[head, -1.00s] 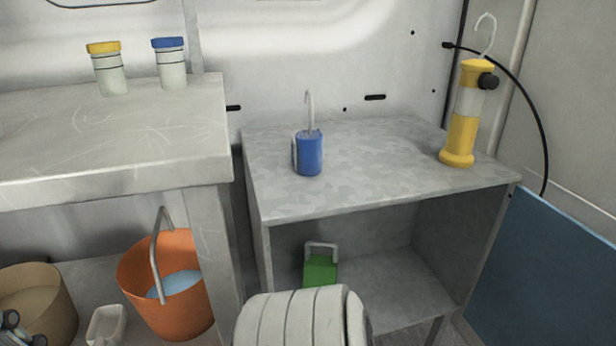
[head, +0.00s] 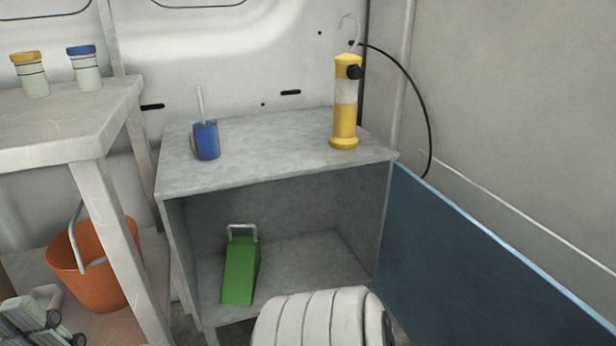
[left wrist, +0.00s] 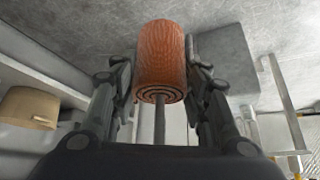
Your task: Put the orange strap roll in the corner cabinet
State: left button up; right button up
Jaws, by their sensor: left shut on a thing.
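The orange strap roll (left wrist: 161,55) is held between the two dark fingers of my left gripper (left wrist: 161,84) in the left wrist view. Its coiled end faces the camera, and a grey rod shows below it. I cannot make out the roll in the head view. The grey metal cabinet (head: 278,174) in the corner stands in the middle of the head view. Its front is open, with a flat top and a lower shelf inside. My right gripper is not in view.
A green wedge with a handle (head: 240,270) stands inside the cabinet at the left. A blue can (head: 206,141) and a yellow lamp (head: 345,105) stand on top. The cabinet's right inside is clear. A blue panel (head: 470,270) stands right; a workbench and orange bucket (head: 98,270) are left.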

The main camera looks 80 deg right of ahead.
aim_at(314, 271)
jog(key=z, duration=1.8)
jog(key=i+l+z, duration=0.15)
jog(key=z, duration=0.25)
jog(key=i+z, duration=0.45)
jog(key=k, duration=0.1)
